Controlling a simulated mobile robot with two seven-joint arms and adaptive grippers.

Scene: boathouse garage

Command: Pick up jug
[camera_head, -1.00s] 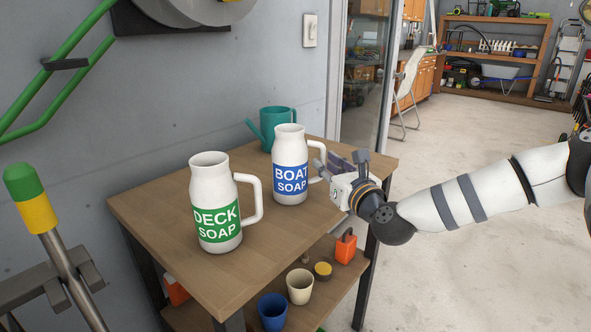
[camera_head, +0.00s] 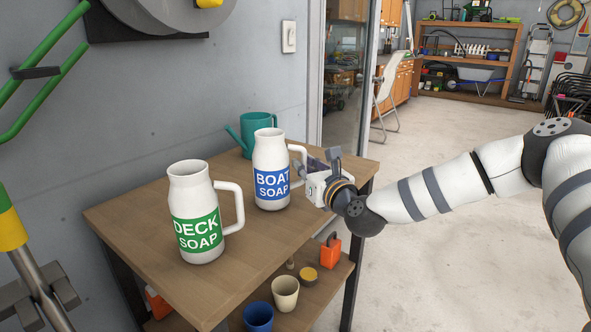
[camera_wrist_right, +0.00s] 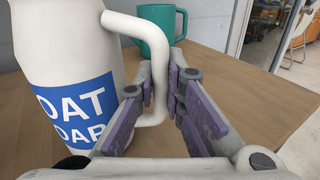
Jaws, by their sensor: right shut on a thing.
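The white jug labelled BOAT SOAP (camera_head: 268,150) stands upright on the wooden table, its handle to the right. The wrist view shows the same boat soap jug (camera_wrist_right: 75,45) large at left. My right gripper (camera_head: 306,172) is at its handle; in the wrist view the right gripper's fingers (camera_wrist_right: 160,95) are on both sides of the handle, shut on it. A second white jug, labelled DECK SOAP (camera_head: 190,185), stands nearer on the left with its handle to the right. My left gripper is not in view.
A teal watering can (camera_head: 257,125) stands behind the boat soap jug. The wooden table (camera_head: 130,222) is against the grey wall. Its lower shelf holds a cream cup (camera_head: 285,293), a blue cup (camera_head: 258,317) and an orange container (camera_head: 331,250). Open floor lies right.

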